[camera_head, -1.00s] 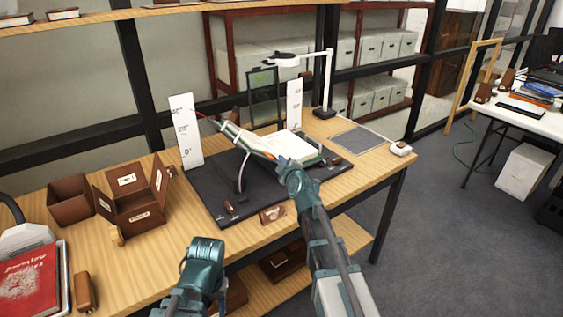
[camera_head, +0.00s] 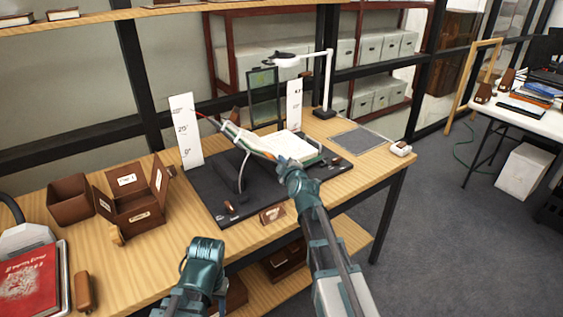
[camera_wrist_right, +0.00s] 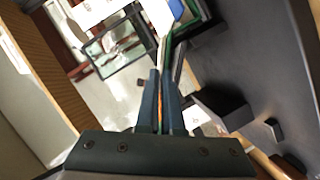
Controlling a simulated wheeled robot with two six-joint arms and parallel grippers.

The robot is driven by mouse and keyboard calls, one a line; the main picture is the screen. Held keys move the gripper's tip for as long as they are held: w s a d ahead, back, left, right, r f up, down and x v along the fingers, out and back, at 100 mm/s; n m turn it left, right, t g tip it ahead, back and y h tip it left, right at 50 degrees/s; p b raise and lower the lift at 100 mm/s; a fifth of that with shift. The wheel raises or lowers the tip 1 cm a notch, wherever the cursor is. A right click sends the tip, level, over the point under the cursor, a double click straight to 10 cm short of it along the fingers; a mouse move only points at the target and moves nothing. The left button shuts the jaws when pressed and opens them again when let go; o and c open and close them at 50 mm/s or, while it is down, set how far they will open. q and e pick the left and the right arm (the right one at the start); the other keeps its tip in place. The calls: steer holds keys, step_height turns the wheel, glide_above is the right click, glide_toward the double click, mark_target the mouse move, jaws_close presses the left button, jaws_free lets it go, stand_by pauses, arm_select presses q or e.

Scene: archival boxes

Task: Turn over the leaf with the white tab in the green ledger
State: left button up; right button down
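The green ledger (camera_head: 322,160) lies open on a dark mat on the table, its white pages (camera_head: 283,142) facing up on the right. A thin raised part, green and white, slants from upper left down to my right gripper (camera_head: 287,166), at the ledger's front edge. In the right wrist view, the fingers (camera_wrist_right: 163,85) are close together around a thin sheet edge that runs up towards the green cover (camera_wrist_right: 165,45). It appears to be a leaf; I cannot make out a white tab. My left gripper (camera_head: 205,248) hangs in front of the table, away from the ledger; its finger opening is unclear.
The dark mat (camera_head: 205,190) carries a grey bolster (camera_head: 228,172). White angle scales (camera_head: 185,132) and a dark framed panel (camera_head: 264,97) stand behind. A lamp (camera_head: 325,85) is at the back right. Brown boxes (camera_head: 135,205) and a red book (camera_head: 30,285) are at left.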

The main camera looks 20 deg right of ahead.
steer(key=d+r+m+y+p, duration=0.1)
steer(key=p, duration=0.1)
steer(key=w+d+m+g+p, duration=0.1)
steer(key=m+p, duration=0.1)
steer(key=shift+d+r+m+y, duration=0.15)
steer(key=shift+r+m+y, duration=0.15)
steer(key=shift+r+y, duration=0.1)
steer(key=c, duration=1.3)
jaws_free()
steer(key=p+v, duration=0.4)
steer(key=v, duration=1)
steer(key=shift+r+p, duration=0.15)
steer(key=shift+p, duration=0.15)
steer(key=shift+w, duration=0.1)
